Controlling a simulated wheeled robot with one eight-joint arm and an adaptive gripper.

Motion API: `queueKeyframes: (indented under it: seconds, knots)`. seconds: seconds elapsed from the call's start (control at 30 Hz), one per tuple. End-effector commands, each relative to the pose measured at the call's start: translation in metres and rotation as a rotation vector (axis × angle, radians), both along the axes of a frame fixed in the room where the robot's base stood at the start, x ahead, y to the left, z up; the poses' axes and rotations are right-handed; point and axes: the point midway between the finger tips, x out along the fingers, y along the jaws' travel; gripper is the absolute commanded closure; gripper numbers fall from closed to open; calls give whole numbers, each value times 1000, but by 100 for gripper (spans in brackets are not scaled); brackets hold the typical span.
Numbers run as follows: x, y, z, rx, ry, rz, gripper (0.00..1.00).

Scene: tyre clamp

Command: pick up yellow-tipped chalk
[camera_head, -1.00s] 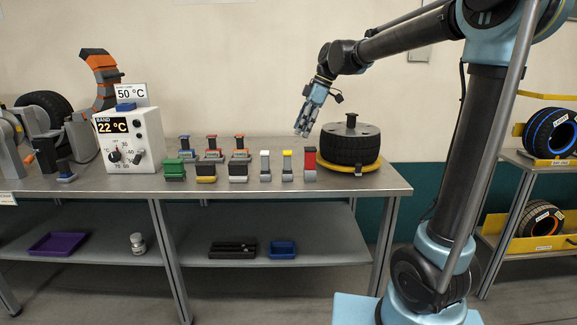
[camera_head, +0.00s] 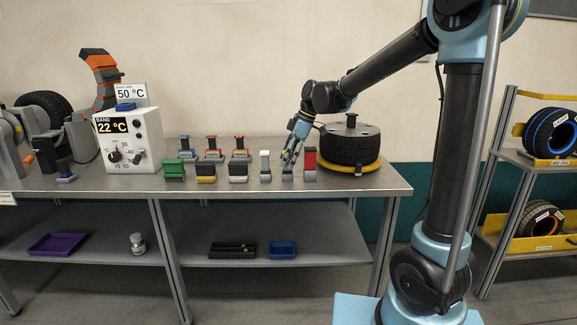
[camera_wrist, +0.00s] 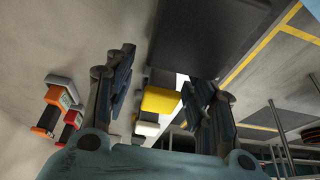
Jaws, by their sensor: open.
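The yellow-tipped chalk (camera_wrist: 160,101) shows in the wrist view as a yellow block between my open fingers, with no finger seen closed on it. In the head view it stands on the table's front part between the white-tipped and red-tipped pieces, its yellow top hidden by my gripper (camera_head: 289,154). Only its dark lower part (camera_head: 287,174) shows there. My gripper is open, pointing down over it; it also shows in the wrist view (camera_wrist: 160,95).
The white-tipped piece (camera_head: 265,165) stands close on the left and the red-tipped piece (camera_head: 310,164) close on the right. A tyre (camera_head: 350,147) on a yellow-rimmed stand is behind to the right. Several coloured blocks and a white control box (camera_head: 130,140) stand further left.

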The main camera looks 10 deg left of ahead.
Motion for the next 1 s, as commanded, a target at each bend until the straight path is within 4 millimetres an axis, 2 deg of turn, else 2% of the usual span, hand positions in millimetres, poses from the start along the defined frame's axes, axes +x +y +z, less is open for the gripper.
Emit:
queueKeyframes:
  seconds: [0.1, 0.37, 0.5, 0.57, 0.6, 1.0]
  knots:
    - [-1, 3, -7, 0, 0, 0, 50]
    - [-1, 3, -9, 0, 0, 0, 52]
    - [-1, 3, -9, 0, 0, 0, 84]
    - [-1, 3, -9, 0, 0, 0, 98]
    - [-1, 3, -9, 0, 0, 0, 100]
    - [-1, 3, -6, 0, 0, 0, 100]
